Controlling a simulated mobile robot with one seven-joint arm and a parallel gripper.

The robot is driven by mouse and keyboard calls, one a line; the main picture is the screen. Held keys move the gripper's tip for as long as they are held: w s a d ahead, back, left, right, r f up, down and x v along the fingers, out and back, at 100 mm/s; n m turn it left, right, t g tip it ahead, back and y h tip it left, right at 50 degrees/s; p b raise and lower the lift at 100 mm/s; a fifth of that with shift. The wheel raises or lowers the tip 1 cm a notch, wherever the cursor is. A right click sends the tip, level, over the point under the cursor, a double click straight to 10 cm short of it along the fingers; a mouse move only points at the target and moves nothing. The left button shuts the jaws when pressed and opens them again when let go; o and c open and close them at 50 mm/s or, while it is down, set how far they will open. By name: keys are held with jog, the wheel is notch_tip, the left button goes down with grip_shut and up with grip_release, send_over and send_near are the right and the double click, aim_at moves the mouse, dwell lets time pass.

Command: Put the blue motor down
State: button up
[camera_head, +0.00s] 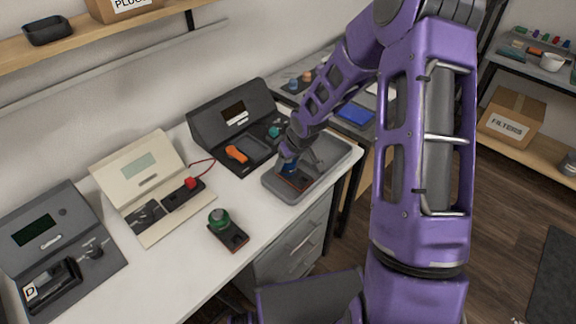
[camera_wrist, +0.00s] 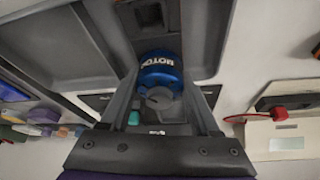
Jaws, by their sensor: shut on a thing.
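The blue motor (camera_wrist: 160,72), with white lettering and a grey shaft end, sits between the two fingers of my gripper (camera_head: 290,160) in the wrist view. My gripper is shut on it. In the head view only a little of the motor (camera_head: 289,168) shows below my gripper, over the grey tray (camera_head: 333,163) at the right end of the white bench. A dark piece with an orange-red edge (camera_head: 299,183) lies in the tray close under the motor. I cannot tell whether the motor touches it.
A dark test station (camera_head: 218,112) with an orange part (camera_head: 236,154) stands left of the tray. A cream station (camera_head: 136,163) and a grey station (camera_head: 36,232) stand further left. A small board with a green-topped part (camera_head: 220,218) lies on the bench front. Bare bench lies around it.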

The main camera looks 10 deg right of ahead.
aim_at(297, 180)
jog(key=shift+f, duration=0.2)
jog(key=shift+f, duration=0.15)
jog(key=shift+f, duration=0.15)
jog(key=o, duration=1.4)
jog(key=shift+r, duration=0.2)
jog(key=shift+r, duration=0.3)
jog(key=p+v, duration=0.3)
jog(key=v, duration=0.8)
jog(key=shift+s+r, duration=0.2)
jog(key=shift+s, duration=0.05)
jog(key=shift+w+d, duration=0.1)
jog(key=shift+d, duration=0.05)
